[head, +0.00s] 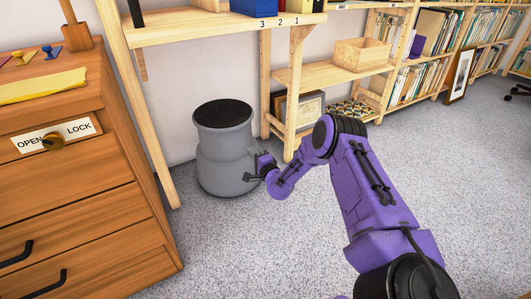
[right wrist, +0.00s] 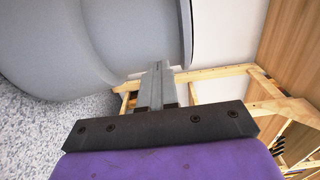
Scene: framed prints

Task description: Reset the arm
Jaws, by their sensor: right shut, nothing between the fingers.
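My right arm is purple and reaches in from the lower right in the head view. Its gripper (head: 250,177) is in front of the right side of a grey bin (head: 222,160) with a black top. In the right wrist view the two fingers (right wrist: 158,68) are together and hold nothing. The grey bin (right wrist: 90,45) fills the upper left of that view, close to the fingertips; I cannot tell whether they touch. My left gripper is not in view.
A wooden drawer cabinet (head: 90,180) with an OPEN/LOCK knob (head: 53,142) stands at the left. Wooden shelves (head: 330,75) with books line the back wall. A framed print (head: 459,76) leans at the right. The carpet (head: 240,250) in front is clear.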

